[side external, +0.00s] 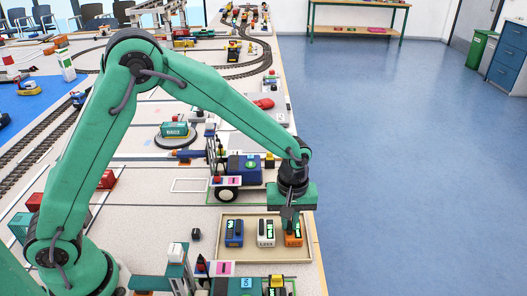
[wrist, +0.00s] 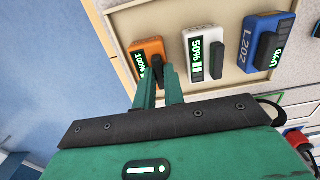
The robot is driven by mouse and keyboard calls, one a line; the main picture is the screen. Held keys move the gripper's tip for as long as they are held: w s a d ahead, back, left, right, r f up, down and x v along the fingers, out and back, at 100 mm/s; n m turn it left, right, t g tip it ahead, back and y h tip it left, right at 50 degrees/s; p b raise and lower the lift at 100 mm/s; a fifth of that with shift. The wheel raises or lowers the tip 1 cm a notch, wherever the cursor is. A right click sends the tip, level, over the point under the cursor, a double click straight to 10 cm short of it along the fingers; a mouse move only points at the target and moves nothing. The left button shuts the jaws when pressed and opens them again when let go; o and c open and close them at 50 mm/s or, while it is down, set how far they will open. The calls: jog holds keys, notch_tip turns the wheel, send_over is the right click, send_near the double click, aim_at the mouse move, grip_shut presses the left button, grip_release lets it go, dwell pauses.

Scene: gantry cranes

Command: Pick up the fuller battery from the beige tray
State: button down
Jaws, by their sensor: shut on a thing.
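The beige tray (side external: 250,257) holds a blue battery (side external: 233,233), a white battery (side external: 265,228) and an orange battery (side external: 294,238) in a row. In the wrist view, the orange battery (wrist: 145,51) has a green display reading 100% with full bars. The white battery (wrist: 205,38) reads 50%. The blue battery (wrist: 262,28) is marked L202; its display is hard to read. My gripper (side external: 289,220) points down at the orange battery, at the tray's right end. In the wrist view, my gripper (wrist: 159,80) is shut on the dark handle of the orange battery. It appears low, at tray level.
The table's right edge (side external: 318,250) is just beyond the tray, with open blue floor past it. A blue boxy machine (side external: 243,168) stands behind the tray. Model parts and a pink-marked sign (side external: 221,268) stand in front of it.

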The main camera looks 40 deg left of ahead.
aim_at(289, 224)
jog(key=shift+r, duration=0.15)
jog(key=shift+r, duration=3.35)
jog(key=shift+w, duration=0.1)
